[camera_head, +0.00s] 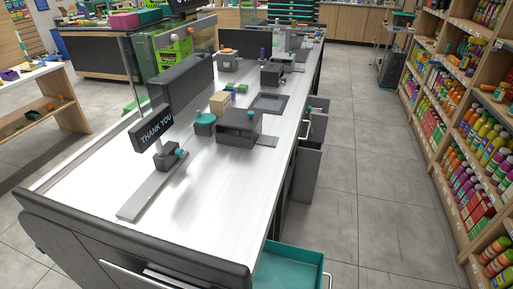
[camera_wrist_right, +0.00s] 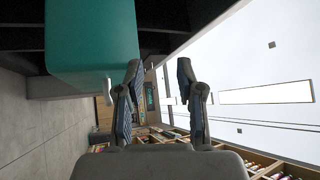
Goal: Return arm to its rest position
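My right gripper (camera_wrist_right: 158,78) shows only in the right wrist view. Its two dark fingers stand apart with nothing between them, so it is open and empty. A teal drawer (camera_wrist_right: 92,45) is close by on the left in that view, and its pale handle (camera_wrist_right: 108,91) shows near the left finger. I cannot tell whether finger and handle touch. In the head view an open teal drawer (camera_head: 283,268) sticks out at the bottom, beside the counter. Neither arm shows in the head view, and my left gripper is out of sight.
The white counter (camera_head: 100,172) carries a THANK YOU sign (camera_head: 152,128), a dark box-shaped device (camera_head: 239,124) and small items. More grey drawers (camera_head: 306,165) stand open on its right side. Stocked shelves (camera_head: 470,120) line the right. The tiled aisle (camera_head: 370,165) between is clear.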

